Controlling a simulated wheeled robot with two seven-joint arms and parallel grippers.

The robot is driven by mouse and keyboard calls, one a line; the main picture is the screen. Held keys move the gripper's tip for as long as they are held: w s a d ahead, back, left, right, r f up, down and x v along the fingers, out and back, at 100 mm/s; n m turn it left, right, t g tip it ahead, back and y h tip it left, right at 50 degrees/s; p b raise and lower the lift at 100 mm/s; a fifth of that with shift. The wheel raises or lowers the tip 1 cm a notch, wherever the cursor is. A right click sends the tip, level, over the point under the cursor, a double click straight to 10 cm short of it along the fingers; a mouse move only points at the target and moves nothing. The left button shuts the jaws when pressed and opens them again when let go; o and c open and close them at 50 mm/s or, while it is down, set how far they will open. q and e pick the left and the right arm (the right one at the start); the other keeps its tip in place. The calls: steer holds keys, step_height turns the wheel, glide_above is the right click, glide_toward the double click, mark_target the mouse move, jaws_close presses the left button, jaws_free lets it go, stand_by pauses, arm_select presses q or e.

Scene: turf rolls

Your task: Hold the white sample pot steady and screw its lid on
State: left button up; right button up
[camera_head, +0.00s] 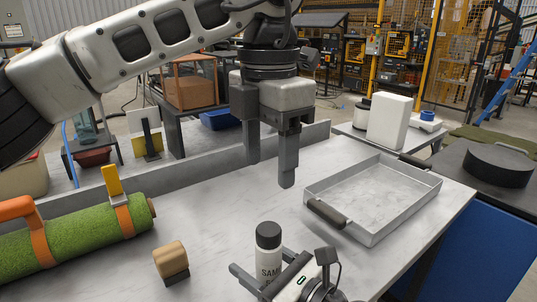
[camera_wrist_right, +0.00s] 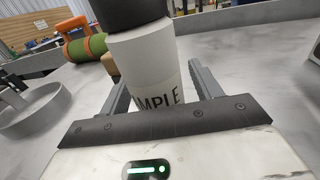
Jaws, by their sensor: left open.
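The white sample pot (camera_head: 268,268) stands upright on the bench at the front, its lettering partly hidden. Its black lid (camera_head: 268,235) sits on top; I cannot tell how tight it is. My right gripper (camera_head: 262,272) is low around the pot, one finger on each side. In the right wrist view the pot (camera_wrist_right: 150,70) stands between the fingers, with what look like narrow gaps, and the lid (camera_wrist_right: 130,12) is cut off by the top edge. My left gripper (camera_head: 270,168) is open and empty, pointing down above the bench behind the pot.
A metal tray (camera_head: 372,232) with dark handles lies on the right. A green turf roll (camera_head: 80,245) with orange straps lies on the left. A wooden block on a dark base (camera_head: 170,260) stands left of the pot.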

steer(key=v, duration=0.2)
steer(key=b+v, duration=0.1)
steer(key=v, duration=0.2)
steer(key=b+v, duration=0.1)
steer(key=v, duration=0.2)
steer(key=shift+f, duration=0.3)
arm_select(q)
step_height(320, 180, down, 6)
steer(key=b, duration=0.3)
steer(key=shift+r+b, duration=0.2)
steer(key=shift+b, duration=0.1)
arm_select(e)
steer(key=v, duration=0.6)
steer(key=shift+s+d, duration=0.2)
arm_select(q)
steer(key=shift+f+b, duration=0.3)
steer(key=shift+b, duration=0.05)
arm_select(e)
steer(key=shift+s+d+r, duration=0.3)
steer(key=shift+s+d, duration=0.15)
steer(key=shift+d, duration=0.05)
